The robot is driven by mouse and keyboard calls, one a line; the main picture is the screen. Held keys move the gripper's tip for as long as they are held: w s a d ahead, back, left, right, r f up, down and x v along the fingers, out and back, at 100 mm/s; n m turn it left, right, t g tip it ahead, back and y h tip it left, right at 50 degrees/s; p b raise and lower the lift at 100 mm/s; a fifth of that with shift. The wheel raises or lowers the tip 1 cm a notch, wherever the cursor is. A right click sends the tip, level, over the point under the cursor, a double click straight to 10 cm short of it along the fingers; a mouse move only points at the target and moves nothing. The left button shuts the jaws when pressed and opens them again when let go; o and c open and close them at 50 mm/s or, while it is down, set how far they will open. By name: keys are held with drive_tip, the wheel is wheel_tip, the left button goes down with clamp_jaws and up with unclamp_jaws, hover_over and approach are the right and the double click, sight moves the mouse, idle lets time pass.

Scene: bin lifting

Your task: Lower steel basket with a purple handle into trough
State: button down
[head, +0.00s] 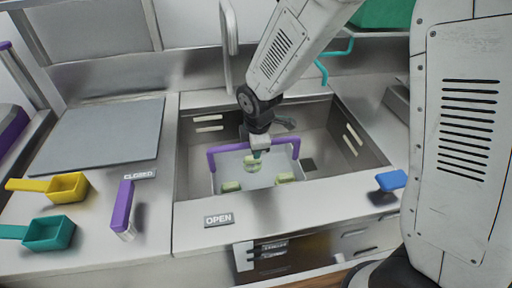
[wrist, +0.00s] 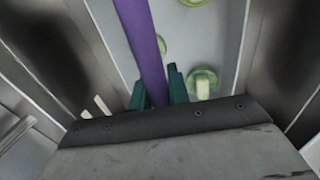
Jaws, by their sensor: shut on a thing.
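The steel basket (head: 213,182) hangs by its purple handle (head: 222,148) inside the trough (head: 187,171), below the counter rim. Several pale green pieces (head: 231,186) lie in the basket. My gripper (head: 257,153) is shut on the middle of the handle. In the wrist view the green fingertips (wrist: 157,88) sit on both sides of the purple handle (wrist: 140,35), with the basket floor (wrist: 115,45) beneath. I cannot tell whether the basket touches the trough bottom.
A grey board (head: 100,135), a yellow scoop (head: 68,187), a teal scoop (head: 48,233) and a purple-handled tool (head: 122,205) lie on the left counter. A blue-handled item (head: 391,180) is at the right. An OPEN label (head: 219,219) is on the front rim.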

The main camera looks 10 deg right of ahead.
drive_tip(key=shift+f, duration=0.55)
drive_tip(key=shift+c, duration=0.2)
unclamp_jaws()
idle(0.4)
drive_tip(key=shift+r, duration=0.1)
wheel_tip(320, 180, up, 14)
idle(1.1)
